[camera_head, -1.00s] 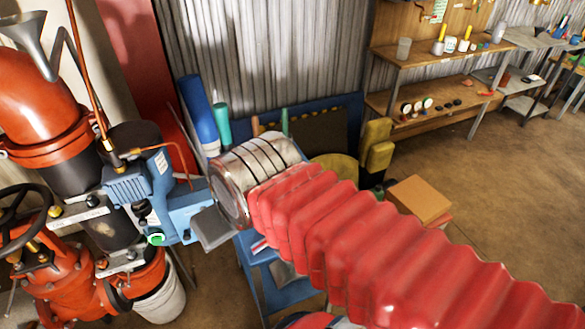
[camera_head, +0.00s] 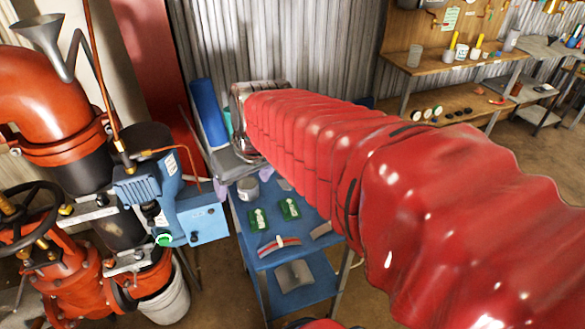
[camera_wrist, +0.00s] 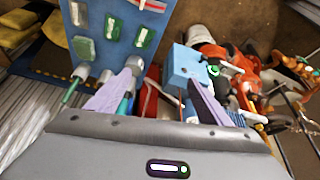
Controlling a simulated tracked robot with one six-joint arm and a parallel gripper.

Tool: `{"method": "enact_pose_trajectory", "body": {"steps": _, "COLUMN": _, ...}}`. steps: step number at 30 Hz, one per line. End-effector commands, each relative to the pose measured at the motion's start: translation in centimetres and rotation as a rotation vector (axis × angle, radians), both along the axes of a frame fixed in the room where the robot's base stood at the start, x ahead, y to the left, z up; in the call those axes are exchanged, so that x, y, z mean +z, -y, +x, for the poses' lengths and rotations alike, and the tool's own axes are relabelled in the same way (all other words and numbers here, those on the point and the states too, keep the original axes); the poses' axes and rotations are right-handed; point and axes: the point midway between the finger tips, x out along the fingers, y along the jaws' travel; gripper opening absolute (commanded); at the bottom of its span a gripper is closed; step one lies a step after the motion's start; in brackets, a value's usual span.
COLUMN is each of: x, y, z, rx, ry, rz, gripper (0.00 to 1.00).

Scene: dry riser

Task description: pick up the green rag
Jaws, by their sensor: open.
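Two small green items with pale markings lie side by side on the blue trolley's top: a left one (camera_head: 258,220) and a right one (camera_head: 290,208). Green pieces also show on the blue surface in the wrist view, one at the upper middle (camera_wrist: 145,37) and one left of it (camera_wrist: 113,27). I cannot tell which, if any, is a folded rag. My gripper (camera_wrist: 160,72) is open, its purple-sided fingers apart with nothing visibly between them. In the head view my arm's red sleeve hides part of the trolley.
A blue pump box (camera_head: 203,221) and red pipework (camera_head: 45,95) stand at left. A wooden workbench (camera_head: 440,72) is at the back right.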

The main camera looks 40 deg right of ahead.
Motion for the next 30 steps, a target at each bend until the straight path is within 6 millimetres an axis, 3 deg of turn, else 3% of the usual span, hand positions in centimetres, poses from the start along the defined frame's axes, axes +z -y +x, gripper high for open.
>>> {"method": "enact_pose_trajectory", "body": {"steps": 6, "x": -1.5, "y": 5.4, "z": 3.7, "rx": -0.037, "ry": -0.020, "rz": 0.004, "gripper": 0.73}}
{"method": "enact_pose_trajectory", "body": {"steps": 15, "x": -4.8, "y": 13.9, "z": 7.2, "rx": -0.085, "ry": -0.035, "rz": 0.009, "gripper": 0.73}}
{"method": "enact_pose_trajectory", "body": {"steps": 24, "x": -9.4, "y": 23.3, "z": 8.7, "rx": -0.138, "ry": -0.047, "rz": 0.014, "gripper": 0.73}}
{"method": "enact_pose_trajectory", "body": {"steps": 30, "x": -11.6, "y": 27.1, "z": 8.7, "rx": -0.157, "ry": -0.049, "rz": 0.012, "gripper": 0.73}}
